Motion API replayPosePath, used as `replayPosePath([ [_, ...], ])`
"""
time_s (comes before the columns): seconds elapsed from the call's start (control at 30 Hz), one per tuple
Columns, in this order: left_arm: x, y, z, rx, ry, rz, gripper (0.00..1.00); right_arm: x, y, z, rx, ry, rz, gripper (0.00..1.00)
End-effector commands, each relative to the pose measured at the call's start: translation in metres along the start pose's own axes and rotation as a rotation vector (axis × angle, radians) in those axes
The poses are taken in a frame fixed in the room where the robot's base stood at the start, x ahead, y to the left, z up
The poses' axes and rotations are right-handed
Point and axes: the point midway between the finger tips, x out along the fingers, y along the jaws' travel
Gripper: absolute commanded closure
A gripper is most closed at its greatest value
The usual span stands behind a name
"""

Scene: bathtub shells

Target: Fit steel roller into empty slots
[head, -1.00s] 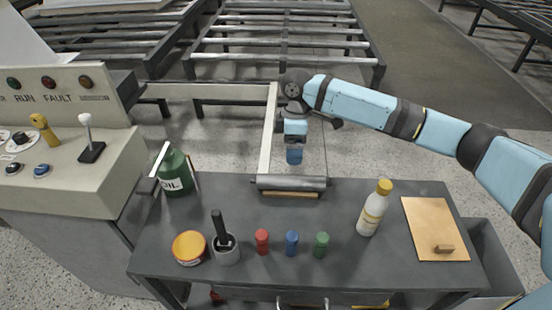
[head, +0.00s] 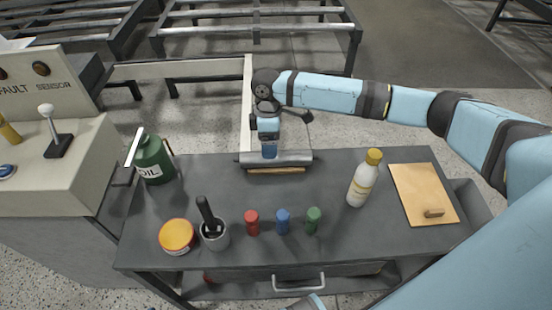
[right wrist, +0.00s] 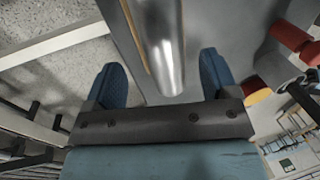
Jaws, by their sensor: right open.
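The steel roller (head: 296,158) lies across the far edge of the grey workbench, on a wooden support (head: 276,170). My right gripper (head: 269,152) points down at the roller's middle in the head view. In the right wrist view the roller (right wrist: 160,42) runs between the two open blue fingers of that gripper (right wrist: 162,78), with a gap on each side. A conveyor frame with rollers (head: 258,14) stands on the floor behind the bench. I cannot make out its slots clearly. My left gripper does not show.
The bench holds an oil can (head: 154,160), yellow-lidded tin (head: 177,235), grey cup (head: 215,236), red (head: 252,222), blue (head: 283,221) and green (head: 313,220) pieces, white bottle (head: 363,180) and wooden board (head: 424,193). A control console (head: 50,150) stands left. A pale rail (head: 247,105) lies behind the roller.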

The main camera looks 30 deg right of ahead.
Motion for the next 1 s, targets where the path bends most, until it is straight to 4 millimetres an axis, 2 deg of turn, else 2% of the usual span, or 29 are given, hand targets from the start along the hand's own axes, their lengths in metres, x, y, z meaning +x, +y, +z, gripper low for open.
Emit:
replayPosePath([
  [0.27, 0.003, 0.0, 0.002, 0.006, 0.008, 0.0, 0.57, 0.041, -0.004, -0.005, 0.001, -0.002, -0.001, 0.2],
  [0.5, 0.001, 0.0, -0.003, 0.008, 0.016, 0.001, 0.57, 0.044, -0.004, -0.005, 0.0, -0.001, 0.0, 0.2],
  [0.53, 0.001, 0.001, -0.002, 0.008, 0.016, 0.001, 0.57, 0.044, -0.004, -0.005, 0.0, -0.001, 0.0, 0.22],
  [0.57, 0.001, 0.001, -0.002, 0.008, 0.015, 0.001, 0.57, 0.044, -0.004, -0.005, 0.0, -0.001, 0.0, 0.29],
  [0.8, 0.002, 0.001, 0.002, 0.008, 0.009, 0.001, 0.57, 0.044, -0.004, -0.005, 0.0, -0.001, 0.0, 0.85],
  [0.83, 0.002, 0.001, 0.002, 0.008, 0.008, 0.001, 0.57, 0.043, -0.004, -0.006, 0.0, 0.0, 0.0, 0.88],
  [1.0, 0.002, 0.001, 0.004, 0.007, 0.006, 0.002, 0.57, 0.043, -0.004, -0.006, 0.0, 0.0, 0.0, 0.88],
])
